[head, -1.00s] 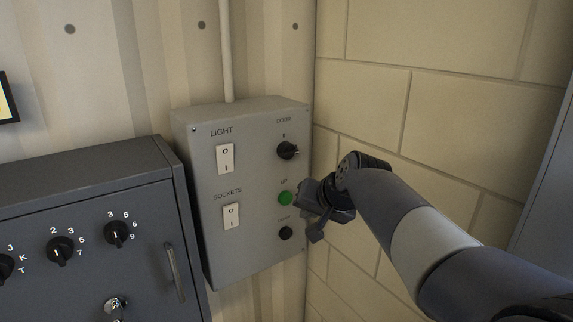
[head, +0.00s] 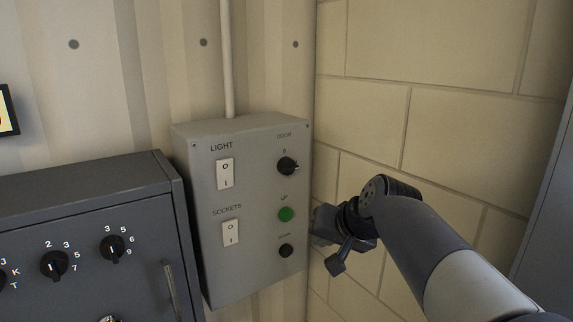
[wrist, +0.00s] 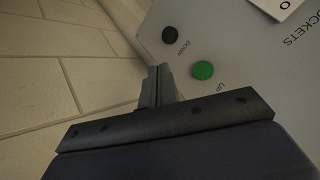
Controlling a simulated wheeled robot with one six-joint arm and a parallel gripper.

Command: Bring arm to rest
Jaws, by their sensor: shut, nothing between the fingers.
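My gripper (head: 318,226) is beside the right edge of the grey control box (head: 257,264) in the head view, apart from the green UP button (head: 286,214). In the wrist view my gripper (wrist: 158,70) has its fingers together with nothing between them. The green button (wrist: 203,70) and the black DOWN button (wrist: 173,36) show beyond the fingertips. My arm reaches in from the lower right of the head view. Part of the gripper is hidden by the wrist.
The block wall (head: 375,115) stands close behind and right of my arm. A dark grey cabinet (head: 110,295) with several numbered knobs stands at the left. The box also carries a LIGHT switch (head: 225,174), a SOCKETS switch (head: 231,233) and a black DOOR knob (head: 287,166).

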